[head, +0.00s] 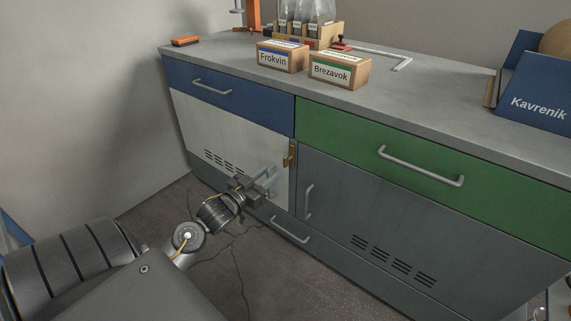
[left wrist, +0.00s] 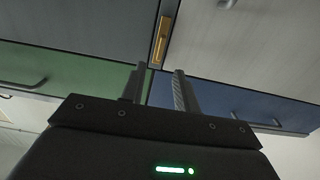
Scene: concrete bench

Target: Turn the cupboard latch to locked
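The brass cupboard latch (head: 290,158) sits upright at the edge between the white cupboard door (head: 238,138) and the dark grey door (head: 385,213). In the left wrist view the latch (left wrist: 161,38) is beyond the fingers, and its lever looks lined up along the plate. My left gripper (head: 268,181) is in front of the white door, a little below and left of the latch. In the left wrist view its two fingers (left wrist: 157,74) stand apart with nothing between them. They appear clear of the latch. My right gripper is in neither view.
A blue drawer (head: 225,95) and a green drawer (head: 425,160) are above the doors. Boxes labelled Frokvin (head: 282,57) and Brezavok (head: 340,70) stand on the bench top (head: 430,95).

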